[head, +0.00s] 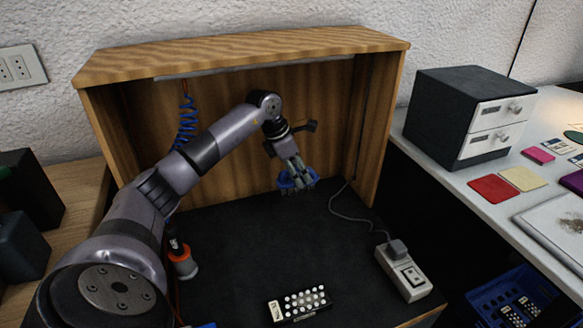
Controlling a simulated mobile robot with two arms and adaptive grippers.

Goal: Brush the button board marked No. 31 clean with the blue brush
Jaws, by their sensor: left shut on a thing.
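My left gripper (292,172) is shut on the blue brush (298,184), held up inside the wooden booth with its head pointing down. The fingers cover much of the brush. A black button board (301,303) with rows of white buttons lies on the dark mat at the front, nearer than the brush and apart from it. A pale label sits at its left end, too small to read. My right gripper is not in view.
The wooden booth (240,48) encloses the dark mat (250,255). A white power block (403,273) with a cable is at right. An orange-ringed tool (182,262) stands at left. A blue crate (480,296) holds several boards. A drawer unit (468,118) stands on the side table.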

